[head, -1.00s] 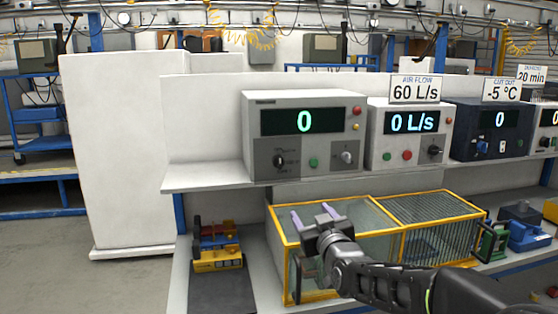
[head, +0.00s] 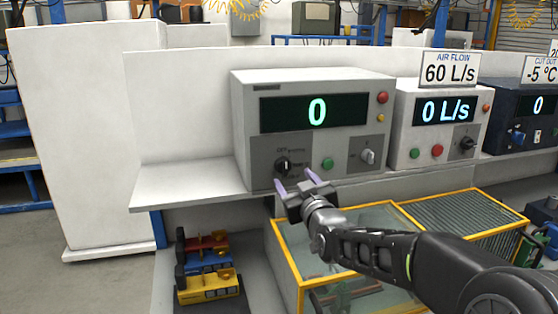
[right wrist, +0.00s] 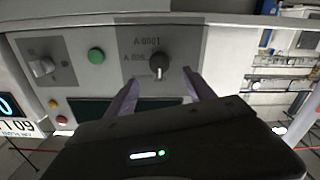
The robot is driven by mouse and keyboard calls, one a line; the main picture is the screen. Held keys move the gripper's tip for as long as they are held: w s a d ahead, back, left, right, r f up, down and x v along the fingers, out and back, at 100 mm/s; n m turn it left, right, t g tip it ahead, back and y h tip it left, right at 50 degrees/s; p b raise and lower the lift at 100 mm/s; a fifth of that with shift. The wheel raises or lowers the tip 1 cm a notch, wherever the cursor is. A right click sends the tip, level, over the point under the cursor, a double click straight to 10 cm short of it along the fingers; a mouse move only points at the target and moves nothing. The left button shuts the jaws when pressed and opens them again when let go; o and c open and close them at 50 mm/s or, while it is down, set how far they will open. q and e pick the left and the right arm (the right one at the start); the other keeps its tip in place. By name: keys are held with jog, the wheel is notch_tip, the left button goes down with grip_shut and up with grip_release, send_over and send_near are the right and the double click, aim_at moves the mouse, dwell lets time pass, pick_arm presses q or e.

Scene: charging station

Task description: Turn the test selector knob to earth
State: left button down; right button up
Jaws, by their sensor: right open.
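The test selector knob (head: 283,164) is a round black knob on a grey panel at the lower left of the white tester (head: 243,134), whose display reads 0. In the right wrist view the knob (right wrist: 159,66) shows between and beyond my fingertips, with voltage labels beside it, seen upside down. The earth mark cannot be made out. My right gripper (head: 296,180) is open, its two pale purple fingers just below and in front of the knob, apart from it and empty. In the right wrist view the gripper (right wrist: 158,80) points at the panel. My left gripper is not in view.
A green button (head: 327,164) and a smaller grey knob (head: 368,156) sit right of the selector knob. The air flow unit (head: 405,130) stands close on the right. The shelf edge (head: 190,194) and a yellow-framed cage (head: 284,262) lie below.

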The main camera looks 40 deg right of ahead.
aim_at(286, 168)
jog(key=shift+s+r, duration=0.15)
jog(key=shift+p+x, duration=1.55)
jog(key=shift+x, duration=2.4)
jog(key=shift+c, duration=0.5)
jog(key=shift+a, duration=0.1)
grip_shut()
